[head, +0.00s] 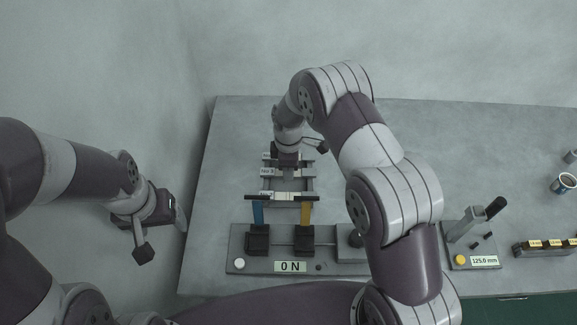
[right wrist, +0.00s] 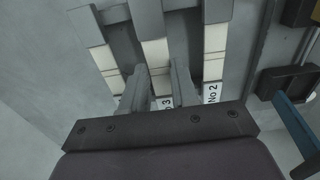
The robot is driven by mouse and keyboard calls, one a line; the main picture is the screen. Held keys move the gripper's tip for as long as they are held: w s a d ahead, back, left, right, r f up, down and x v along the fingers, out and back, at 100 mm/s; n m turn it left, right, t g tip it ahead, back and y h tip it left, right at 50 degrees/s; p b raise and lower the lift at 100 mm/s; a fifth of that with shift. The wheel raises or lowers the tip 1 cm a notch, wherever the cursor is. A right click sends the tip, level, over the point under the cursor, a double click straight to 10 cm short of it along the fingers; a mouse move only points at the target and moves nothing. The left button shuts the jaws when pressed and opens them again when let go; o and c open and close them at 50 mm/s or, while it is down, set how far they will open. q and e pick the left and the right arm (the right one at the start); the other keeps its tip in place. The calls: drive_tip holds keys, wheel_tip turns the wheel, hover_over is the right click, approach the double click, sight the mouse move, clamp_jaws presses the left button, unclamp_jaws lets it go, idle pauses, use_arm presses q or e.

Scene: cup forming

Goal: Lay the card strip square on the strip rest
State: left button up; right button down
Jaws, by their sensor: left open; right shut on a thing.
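Pale card strips lie side by side on a grey slatted rack (head: 309,185) at the table's left. In the right wrist view I see a left strip (right wrist: 104,57), a middle strip (right wrist: 155,52) and a right strip (right wrist: 215,38). My right gripper (head: 287,157) is over the rack's far part; it also shows in the right wrist view (right wrist: 160,85), shut on the middle strip, which runs between its fingers. Its fingertips are mostly hidden in the head view. My left gripper (head: 160,220) is open and empty, left of the table. I cannot tell which part is the strip rest.
A tester with a blue post (head: 257,213), a yellow post (head: 306,214) and a "0 N" display (head: 290,267) stands in front of the rack. A gauge reading 125.0 mm (head: 485,261), a block with yellow labels (head: 545,247) and a cup (head: 563,183) are at the right.

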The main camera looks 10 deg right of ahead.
drive_tip(key=shift+f+b, duration=0.5)
drive_tip(key=shift+f, duration=0.3)
idle(0.7)
drive_tip(key=shift+c, duration=1.5)
unclamp_jaws()
drive_tip(key=shift+r+p, duration=3)
drive_tip(key=shift+r, duration=1.1)
drive_tip(key=shift+f, duration=0.1)
